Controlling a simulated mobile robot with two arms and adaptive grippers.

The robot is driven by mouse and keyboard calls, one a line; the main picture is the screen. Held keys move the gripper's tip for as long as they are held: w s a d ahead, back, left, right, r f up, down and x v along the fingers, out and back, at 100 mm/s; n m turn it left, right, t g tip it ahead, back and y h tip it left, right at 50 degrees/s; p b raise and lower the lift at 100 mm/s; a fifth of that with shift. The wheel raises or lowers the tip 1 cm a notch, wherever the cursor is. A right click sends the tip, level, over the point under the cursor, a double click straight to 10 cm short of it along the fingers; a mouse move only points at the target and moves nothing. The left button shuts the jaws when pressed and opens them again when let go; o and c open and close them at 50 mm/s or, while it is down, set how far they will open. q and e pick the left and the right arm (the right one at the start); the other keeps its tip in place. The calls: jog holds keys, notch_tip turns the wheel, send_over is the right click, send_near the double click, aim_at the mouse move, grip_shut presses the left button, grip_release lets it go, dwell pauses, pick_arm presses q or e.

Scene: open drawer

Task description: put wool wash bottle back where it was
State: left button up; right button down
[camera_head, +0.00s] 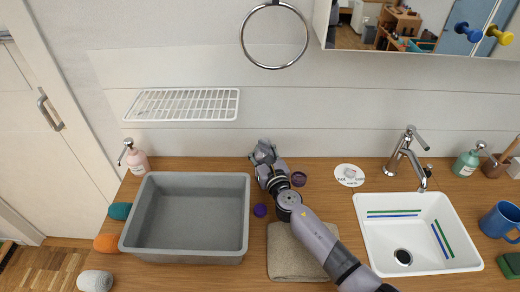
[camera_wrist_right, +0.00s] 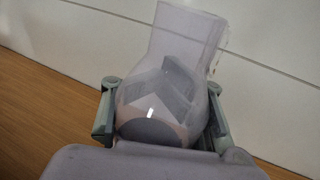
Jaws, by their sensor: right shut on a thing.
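My right gripper (camera_head: 264,152) reaches over the wooden counter to the foot of the back wall, right of the grey basin. In the right wrist view, my right gripper (camera_wrist_right: 162,120) is shut on a pale, translucent, bottle-shaped thing with a rounded body, taken to be the wool wash bottle (camera_wrist_right: 175,75). No label on it can be read. It leans slightly in that view. In the head view my gripper and arm mostly hide it, and I cannot tell whether it touches the counter. My left gripper is not in view.
A grey basin (camera_head: 247,215), a folded towel (camera_head: 284,255) and a white sink (camera_head: 455,262) line the counter. A pink pump bottle (camera_head: 137,162) stands behind the basin's left corner. A green pump bottle (camera_head: 467,162) stands right of the tap (camera_head: 405,155). A wire rack (camera_head: 184,104) hangs above.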

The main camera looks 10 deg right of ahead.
jog(key=c, duration=1)
grip_release()
jog(key=shift+f, duration=0.1)
jog(key=shift+r, duration=0.25)
jog(key=s, duration=0.4)
jog(key=s+d, duration=0.1)
jog(key=s, duration=0.7)
jog(key=shift+d+p, duration=0.3)
jog(key=shift+p, duration=0.1)
